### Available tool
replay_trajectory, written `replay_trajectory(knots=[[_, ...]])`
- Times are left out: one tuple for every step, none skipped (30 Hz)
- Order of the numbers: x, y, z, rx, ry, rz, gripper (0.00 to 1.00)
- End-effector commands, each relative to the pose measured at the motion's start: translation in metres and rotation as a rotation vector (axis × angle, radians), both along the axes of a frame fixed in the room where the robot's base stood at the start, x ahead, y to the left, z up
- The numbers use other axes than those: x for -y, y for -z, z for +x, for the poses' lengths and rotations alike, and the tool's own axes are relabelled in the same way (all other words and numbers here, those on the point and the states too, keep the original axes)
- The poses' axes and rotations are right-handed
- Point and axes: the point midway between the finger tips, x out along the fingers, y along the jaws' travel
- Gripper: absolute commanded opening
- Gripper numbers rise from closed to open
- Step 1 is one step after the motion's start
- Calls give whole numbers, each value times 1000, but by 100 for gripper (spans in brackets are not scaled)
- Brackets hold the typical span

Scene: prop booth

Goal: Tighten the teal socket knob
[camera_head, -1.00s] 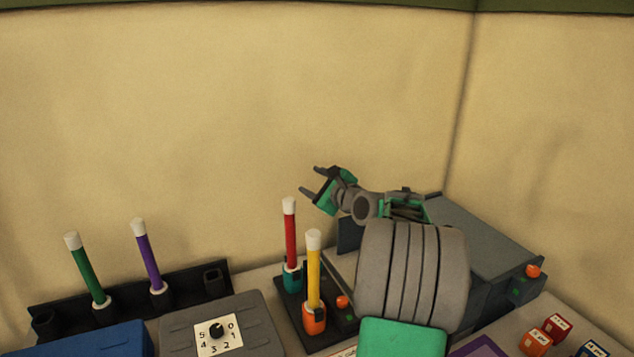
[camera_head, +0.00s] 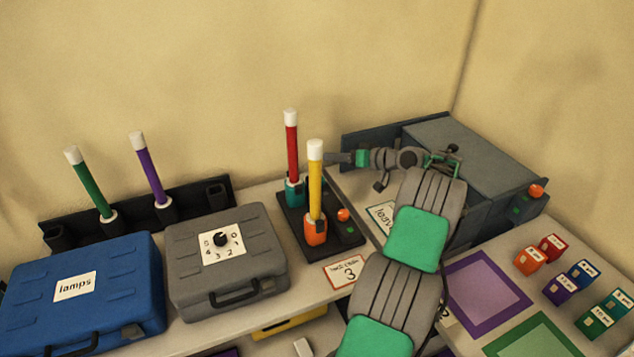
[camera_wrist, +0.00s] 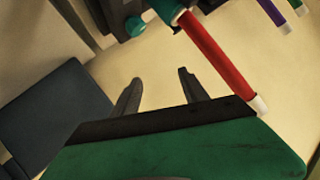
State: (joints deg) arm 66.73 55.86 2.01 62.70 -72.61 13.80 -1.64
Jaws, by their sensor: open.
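The teal socket (camera_head: 293,192) stands on a dark base and holds an upright red tube (camera_head: 291,150) with a white cap. In the wrist view the red tube (camera_wrist: 215,60) slants past the fingers, with part of the teal socket (camera_wrist: 163,8) at the top edge. A round teal knob (camera_wrist: 135,27) shows beside the socket there, beyond the fingertips. My gripper (camera_head: 334,158) is open and empty, pointing left beside the tubes, apart from the knob. Its two dark fingers (camera_wrist: 158,84) are spread in the wrist view. In the head view the yellow tube partly hides the knob's area.
A yellow tube (camera_head: 314,180) in an orange socket (camera_head: 315,230) stands in front of the teal one, close to my gripper. An orange button (camera_head: 343,214) is on the same base. A grey case (camera_head: 225,275) and blue case (camera_head: 100,310) are left; a dark grey box (camera_head: 470,160) is right.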

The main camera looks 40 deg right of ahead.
Motion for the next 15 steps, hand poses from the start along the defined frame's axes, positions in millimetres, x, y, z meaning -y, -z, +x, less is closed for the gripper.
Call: replay_trajectory(knots=[[6, 25, -12, 25, -73, -123, 52], [8, 35, -18, 43, -117, -197, 52], [9, 46, -25, 65, -170, -283, 52], [9, 53, -29, 80, -203, -334, 52], [10, 58, -33, 93, -230, -379, 52], [10, 62, -36, 106, -256, -423, 52], [10, 64, -38, 113, -270, -445, 52], [10, 66, -38, 118, -280, -459, 52], [8, 67, -36, 121, -287, -469, 52], [7, 68, -34, 122, -288, -470, 52], [6, 69, -30, 122, -288, -470, 52], [3, 71, -24, 121, -290, -470, 52], [1, 73, -19, 121, -290, -468, 52], [-2, 75, -14, 121, -290, -468, 52], [-4, 78, -6, 121, -289, -469, 52]])
